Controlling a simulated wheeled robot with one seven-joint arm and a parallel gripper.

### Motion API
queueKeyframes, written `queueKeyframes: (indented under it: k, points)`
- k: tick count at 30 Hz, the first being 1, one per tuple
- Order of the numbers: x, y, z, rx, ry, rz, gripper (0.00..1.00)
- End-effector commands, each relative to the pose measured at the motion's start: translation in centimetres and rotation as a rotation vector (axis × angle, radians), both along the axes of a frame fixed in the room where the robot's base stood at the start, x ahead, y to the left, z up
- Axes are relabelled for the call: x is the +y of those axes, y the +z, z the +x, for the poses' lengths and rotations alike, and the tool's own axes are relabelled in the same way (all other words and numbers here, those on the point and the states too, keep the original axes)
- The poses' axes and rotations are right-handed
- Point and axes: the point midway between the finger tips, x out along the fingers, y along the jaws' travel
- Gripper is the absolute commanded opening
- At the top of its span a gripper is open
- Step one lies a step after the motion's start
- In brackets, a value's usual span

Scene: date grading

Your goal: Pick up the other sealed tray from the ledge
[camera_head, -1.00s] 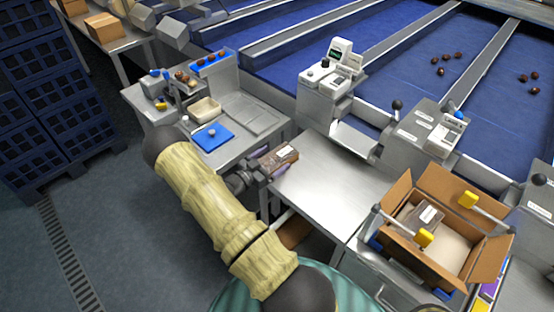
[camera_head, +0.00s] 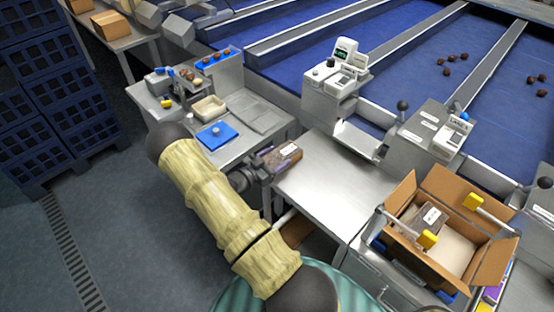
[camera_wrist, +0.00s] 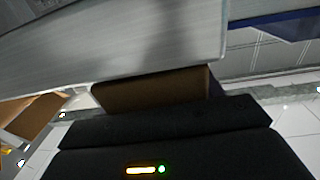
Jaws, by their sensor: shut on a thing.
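A sealed tray (camera_head: 288,153), dark brown with a pale label on top, is at the left back corner of the steel ledge (camera_head: 325,185). My gripper (camera_head: 262,168) comes at it from the left and is shut on its near end. The fingers are mostly hidden by the arm and tray. In the wrist view, a brown face (camera_wrist: 150,90) shows just beyond the dark gripper body, below a large grey surface. Another sealed tray (camera_head: 430,216) with a white label lies in the open carton at right.
The open cardboard carton (camera_head: 408,190) stands right of the ledge, with yellow-tipped handles beside it. A grading bench (camera_head: 262,115) with a blue pad stands behind left. Blue crates (camera_head: 60,95) are stacked far left. The ledge top is otherwise clear.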

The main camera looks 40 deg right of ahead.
Motion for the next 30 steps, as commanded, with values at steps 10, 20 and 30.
queueKeyframes:
  k: [10, 20, 30]
  points:
    - [0.0, 4.7, 0.0, -0.004, -0.001, 0.0, 0.39]
    - [0.0, 9.1, 0.0, -0.001, 0.0, -0.001, 0.39]
    - [0.0, 9.6, 0.0, 0.001, 0.0, -0.001, 0.39]
